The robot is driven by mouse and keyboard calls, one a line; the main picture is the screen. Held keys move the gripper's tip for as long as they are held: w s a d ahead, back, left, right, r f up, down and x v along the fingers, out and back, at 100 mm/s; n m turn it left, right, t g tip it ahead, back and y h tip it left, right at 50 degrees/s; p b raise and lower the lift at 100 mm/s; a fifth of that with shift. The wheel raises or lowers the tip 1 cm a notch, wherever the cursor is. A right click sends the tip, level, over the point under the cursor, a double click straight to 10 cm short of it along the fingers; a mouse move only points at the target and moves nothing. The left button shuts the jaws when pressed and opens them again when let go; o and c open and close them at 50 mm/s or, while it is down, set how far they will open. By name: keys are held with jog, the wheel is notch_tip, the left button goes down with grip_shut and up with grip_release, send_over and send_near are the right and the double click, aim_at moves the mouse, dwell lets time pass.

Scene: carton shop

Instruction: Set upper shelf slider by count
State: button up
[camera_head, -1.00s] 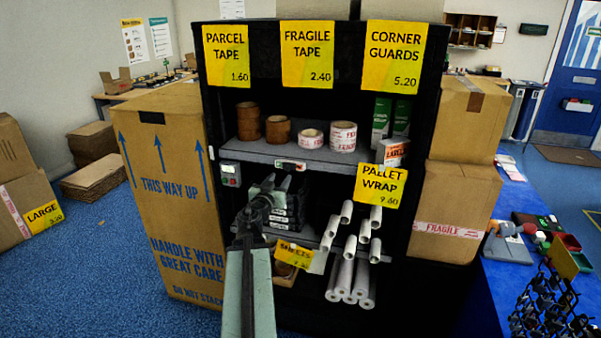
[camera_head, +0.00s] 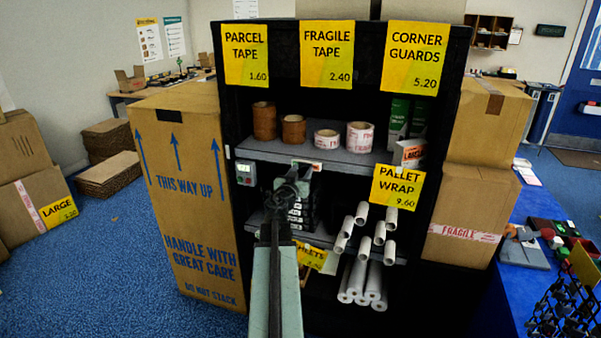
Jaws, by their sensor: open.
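The upper shelf (camera_head: 345,158) of the black rack carries two stacks of brown tape (camera_head: 264,121) (camera_head: 294,129) at left and two stacks of red-and-white fragile tape (camera_head: 327,138) (camera_head: 360,136) in the middle. Green corner guard boxes (camera_head: 397,120) stand at right. A small pale slider unit (camera_head: 308,164) with a red mark sits on the shelf's front edge; its setting is too small to read. My gripper (camera_head: 292,183) is open and empty, in front of and just below this unit, partly covering it. I cannot tell whether they touch.
A grey box with a green display (camera_head: 246,174) hangs at the shelf's left end. Below are black stacked items (camera_head: 303,212) and white wrap rolls (camera_head: 367,285). A tall carton (camera_head: 188,190) stands left of the rack. Blue floor (camera_head: 110,270) is clear at left.

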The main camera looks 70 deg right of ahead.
grip_shut()
dwell(1.3)
